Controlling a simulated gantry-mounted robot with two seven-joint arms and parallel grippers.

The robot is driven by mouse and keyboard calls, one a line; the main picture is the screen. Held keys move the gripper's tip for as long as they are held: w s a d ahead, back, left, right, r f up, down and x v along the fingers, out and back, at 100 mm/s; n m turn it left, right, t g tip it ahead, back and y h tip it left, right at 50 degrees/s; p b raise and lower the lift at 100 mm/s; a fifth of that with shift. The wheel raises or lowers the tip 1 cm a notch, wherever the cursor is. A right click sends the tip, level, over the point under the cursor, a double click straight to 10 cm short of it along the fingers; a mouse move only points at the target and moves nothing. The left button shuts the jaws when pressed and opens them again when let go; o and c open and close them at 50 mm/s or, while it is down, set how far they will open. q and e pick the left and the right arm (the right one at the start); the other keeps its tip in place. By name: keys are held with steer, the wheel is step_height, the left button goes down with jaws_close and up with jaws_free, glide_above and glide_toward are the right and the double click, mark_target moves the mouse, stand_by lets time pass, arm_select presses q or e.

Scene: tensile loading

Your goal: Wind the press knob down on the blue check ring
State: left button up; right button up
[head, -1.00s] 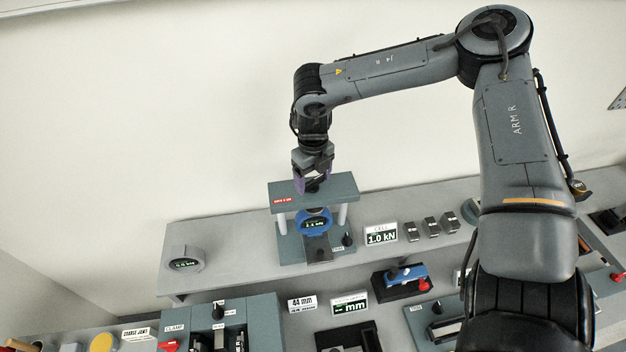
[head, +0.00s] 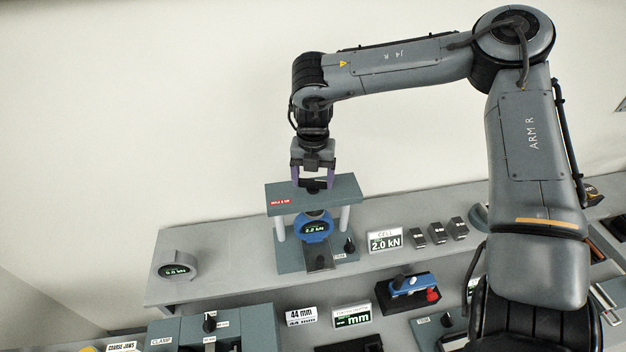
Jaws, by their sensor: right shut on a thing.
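The press (head: 345,192) is a grey-green frame with a top plate on two light posts, standing on the back shelf. The blue check ring (head: 315,228) sits upright under the top plate; its small display seems to read about 2.2 kN, though the digits are blurred. My right gripper (head: 315,185) comes down from above with purple fingers, shut on the dark press knob (head: 313,187) on top of the plate. The knob is mostly hidden between the fingers. The cell display (head: 385,240) right of the press reads 2.0 kN. My left gripper does not show.
A grey ring (head: 177,268) with a display lies at the shelf's left. Several dark blocks (head: 438,232) stand right of the cell display.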

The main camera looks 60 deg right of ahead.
mark_target(313, 180)
steer(key=shift+m, duration=0.3)
steer(key=o, duration=1)
steer(key=shift+r, duration=0.1)
steer(key=shift+r, duration=0.2)
steer(key=shift+r+b, duration=0.45)
steer(key=shift+r, duration=4.7)
